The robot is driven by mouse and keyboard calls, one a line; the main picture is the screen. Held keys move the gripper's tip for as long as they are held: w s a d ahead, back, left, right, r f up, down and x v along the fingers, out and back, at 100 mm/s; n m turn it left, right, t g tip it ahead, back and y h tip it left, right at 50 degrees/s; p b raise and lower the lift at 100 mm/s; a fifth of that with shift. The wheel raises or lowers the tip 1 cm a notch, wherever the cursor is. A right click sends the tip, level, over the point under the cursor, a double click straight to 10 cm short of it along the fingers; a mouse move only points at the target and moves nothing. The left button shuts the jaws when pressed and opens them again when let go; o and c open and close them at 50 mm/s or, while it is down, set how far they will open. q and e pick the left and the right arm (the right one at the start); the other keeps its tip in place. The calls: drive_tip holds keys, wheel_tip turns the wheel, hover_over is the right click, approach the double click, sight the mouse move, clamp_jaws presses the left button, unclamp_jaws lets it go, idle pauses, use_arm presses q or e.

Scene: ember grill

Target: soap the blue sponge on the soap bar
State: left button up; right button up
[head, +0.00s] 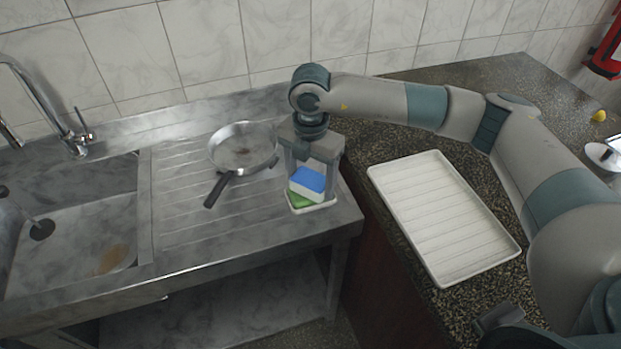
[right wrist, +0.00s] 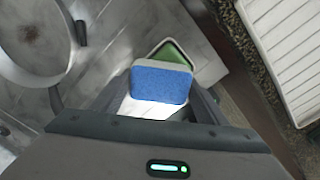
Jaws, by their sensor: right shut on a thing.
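The blue sponge (head: 308,179), blue with a pale layer, is between the fingers of my right gripper (head: 309,188), which is shut on it. It also shows in the right wrist view (right wrist: 160,84). The green soap bar (head: 299,201) lies in a small white dish (head: 318,209) near the right front corner of the steel counter. The sponge is over the soap and hides part of it; the soap's green edge shows beyond the sponge in the right wrist view (right wrist: 178,56). I cannot tell whether sponge and soap touch.
A frying pan (head: 243,148) stands on the ribbed drainer left of the dish, its handle pointing to the front. A sink (head: 75,235) with a tap is further left. A white ribbed tray (head: 440,215) lies on the dark counter to the right.

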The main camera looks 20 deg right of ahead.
sight(318, 185)
idle(0.5)
drive_tip(key=shift+r+p, duration=1.45)
drive_tip(key=shift+r, duration=2)
drive_tip(key=n, duration=0.2)
drive_tip(key=s+n, duration=0.1)
drive_tip(key=n, duration=0.2)
drive_tip(key=shift+s+d+f+n, duration=0.15)
drive_tip(key=shift+d+n, duration=0.1)
drive_tip(key=shift+n, duration=0.15)
drive_tip(key=n, duration=0.2)
drive_tip(key=s+n, duration=0.1)
drive_tip(key=n, duration=0.1)
drive_tip(key=shift+d+n+b, duration=0.2)
drive_tip(key=shift+n+b, duration=0.1)
drive_tip(key=shift+b, duration=0.05)
drive_tip(key=n, duration=0.2)
drive_tip(key=s+n, duration=0.1)
drive_tip(key=n, duration=0.1)
drive_tip(key=shift+d+f+n, duration=0.15)
drive_tip(key=shift+d+n, duration=0.05)
drive_tip(key=shift+n, duration=0.1)
drive_tip(key=s+d+n+b, duration=0.1)
drive_tip(key=s+n, duration=0.3)
drive_tip(key=n, duration=1.1)
drive_tip(key=s+d+f+n+b, duration=0.1)
drive_tip(key=s+n, duration=0.3)
drive_tip(key=n, duration=1.1)
drive_tip(key=shift+d+n, duration=0.35)
drive_tip(key=shift+n, duration=0.05)
